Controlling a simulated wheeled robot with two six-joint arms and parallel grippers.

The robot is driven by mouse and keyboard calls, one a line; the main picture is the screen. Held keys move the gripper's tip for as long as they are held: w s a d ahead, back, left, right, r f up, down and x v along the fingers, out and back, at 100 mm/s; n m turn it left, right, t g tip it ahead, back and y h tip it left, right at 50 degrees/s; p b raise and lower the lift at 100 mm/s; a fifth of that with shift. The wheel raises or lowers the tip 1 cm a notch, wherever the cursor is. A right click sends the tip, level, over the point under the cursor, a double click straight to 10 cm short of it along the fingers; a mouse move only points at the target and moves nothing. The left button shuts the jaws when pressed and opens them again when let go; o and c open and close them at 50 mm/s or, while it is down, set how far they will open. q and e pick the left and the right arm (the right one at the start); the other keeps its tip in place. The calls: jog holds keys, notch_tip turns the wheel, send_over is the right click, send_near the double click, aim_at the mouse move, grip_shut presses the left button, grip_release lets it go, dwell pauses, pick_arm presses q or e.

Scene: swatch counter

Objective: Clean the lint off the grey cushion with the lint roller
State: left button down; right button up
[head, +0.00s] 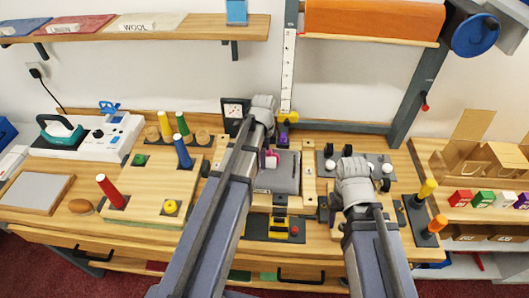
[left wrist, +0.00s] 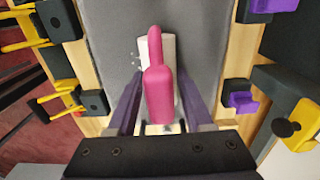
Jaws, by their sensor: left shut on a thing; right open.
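The lint roller has a pink handle (left wrist: 158,95) and a white roll (left wrist: 143,50); in the head view its pink part (head: 271,161) shows beside my left arm. My left gripper (left wrist: 160,100) is shut on the handle, one finger on each side. The roll is over the grey cushion (head: 285,177), apparently at its surface; exact contact cannot be told. The cushion (left wrist: 205,35) also fills the middle of the left wrist view, with small pale flecks left of the roll. My right gripper (head: 340,208) is open to the right of the cushion, mostly hidden by its own wrist.
Yellow and purple clamps stand around the cushion, including a yellow one (head: 279,224) in front. A dark plate with white knobs (head: 371,167) lies to the right. A peg board (head: 150,200) with coloured pegs is at left. A ruler post (head: 288,70) rises behind.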

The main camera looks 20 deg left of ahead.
pick_arm(q)
jog(key=shift+s, duration=0.15)
jog(key=shift+s+d+f, duration=0.1)
jog(key=shift+s+d, duration=0.15)
jog(key=shift+s, duration=0.7)
jog(key=shift+s+d, duration=0.2)
jog(key=shift+s, duration=0.75)
jog(key=shift+d, duration=0.1)
jog(key=shift+w+d, duration=0.3)
jog(key=shift+d, duration=0.4)
jog(key=shift+w+a, duration=0.25)
jog(key=shift+w, duration=0.7)
jog(key=shift+w+a, duration=0.25)
jog(key=shift+w, duration=0.7)
jog(key=shift+w+a, duration=0.25)
jog(key=shift+w, duration=0.75)
jog(key=shift+w+a, duration=0.2)
jog(key=shift+w, duration=0.8)
jog(key=shift+s, duration=0.1)
